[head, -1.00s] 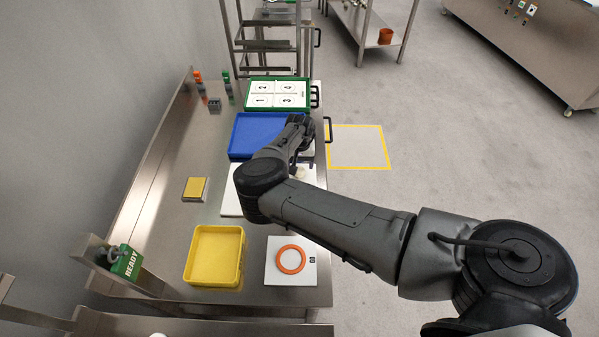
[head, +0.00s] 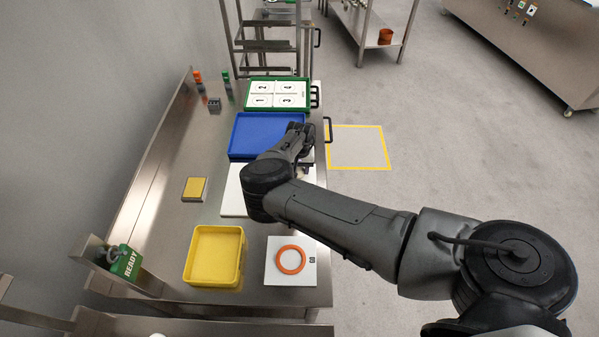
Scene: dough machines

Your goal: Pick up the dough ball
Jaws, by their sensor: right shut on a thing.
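My right arm reaches in from the lower right. Its gripper (head: 303,162) is low over the right part of the white board (head: 232,192), close to the blue tray's near right corner. It is shut on the dough ball. The ball is almost wholly hidden by my wrist and fingers, so I cannot tell whether it is clear of the board. My left gripper is not in view.
A blue tray (head: 262,133) lies just beyond the board, and a green-framed numbered tray (head: 247,97) behind it. A yellow tray (head: 214,257) and a white plate with an orange ring (head: 290,261) are nearer. The table's left side is mostly clear.

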